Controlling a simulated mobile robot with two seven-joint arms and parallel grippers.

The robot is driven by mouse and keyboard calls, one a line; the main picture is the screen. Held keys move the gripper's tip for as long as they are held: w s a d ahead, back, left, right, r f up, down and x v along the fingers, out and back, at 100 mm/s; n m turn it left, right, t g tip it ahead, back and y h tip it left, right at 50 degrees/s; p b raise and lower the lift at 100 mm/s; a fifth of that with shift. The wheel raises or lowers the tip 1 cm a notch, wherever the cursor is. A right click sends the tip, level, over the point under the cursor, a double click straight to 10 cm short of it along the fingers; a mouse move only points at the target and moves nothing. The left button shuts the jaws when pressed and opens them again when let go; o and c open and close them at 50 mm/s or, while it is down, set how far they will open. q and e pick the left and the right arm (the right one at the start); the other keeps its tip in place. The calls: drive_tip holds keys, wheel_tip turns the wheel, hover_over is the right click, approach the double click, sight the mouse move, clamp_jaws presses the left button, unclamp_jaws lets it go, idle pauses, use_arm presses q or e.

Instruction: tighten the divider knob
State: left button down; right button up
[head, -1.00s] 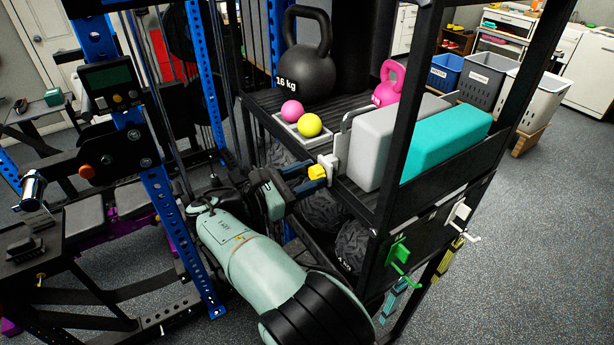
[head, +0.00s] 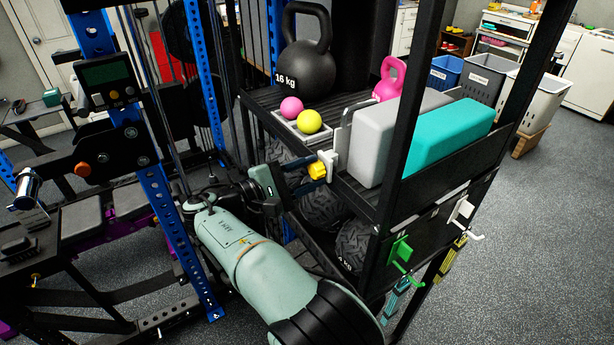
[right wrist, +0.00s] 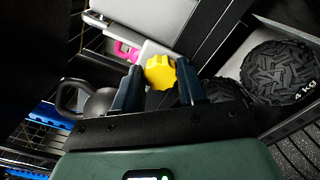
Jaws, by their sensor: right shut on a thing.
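The yellow lobed divider knob (head: 318,171) is at the front edge of the rack's upper shelf. It sits on the pale clamp (head: 331,162) of the upright grey divider (head: 343,136). My right gripper (head: 308,174) reaches it from the left and is shut on the knob. In the right wrist view the knob (right wrist: 160,72) sits between my two dark blue fingertips (right wrist: 160,86), with its far side hidden. My left gripper is not in view.
A grey block (head: 392,135) and a teal block (head: 447,140) lie right of the divider. A small tray holds a pink ball (head: 291,107) and a yellow ball (head: 310,121). A black kettlebell (head: 304,68) stands behind. Black textured balls (head: 325,208) lie below.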

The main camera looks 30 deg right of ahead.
drive_tip(key=m, duration=0.1)
drive_tip(key=m+b, duration=0.1)
drive_tip(key=m, duration=0.1)
drive_tip(key=m+b, duration=0.1)
drive_tip(key=shift+s+f+m, duration=0.1)
drive_tip(key=shift+f+m, duration=0.15)
drive_tip(key=shift+m, duration=0.05)
drive_tip(key=m+b, duration=0.3)
drive_tip(key=m, duration=0.1)
drive_tip(key=shift+f+m, duration=0.1)
drive_tip(key=shift+m, duration=0.2)
drive_tip(key=m+b, duration=0.4)
drive_tip(key=m, duration=0.1)
drive_tip(key=shift+m+b, duration=0.4)
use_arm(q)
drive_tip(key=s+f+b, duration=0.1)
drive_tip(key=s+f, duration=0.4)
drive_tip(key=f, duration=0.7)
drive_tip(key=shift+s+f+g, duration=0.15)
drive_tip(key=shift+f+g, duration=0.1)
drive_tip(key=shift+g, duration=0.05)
use_arm(e)
drive_tip(key=shift+m, duration=0.9)
drive_tip(key=o, duration=1.1)
drive_tip(key=shift+c, duration=0.2)
drive_tip(key=shift+a, duration=0.1)
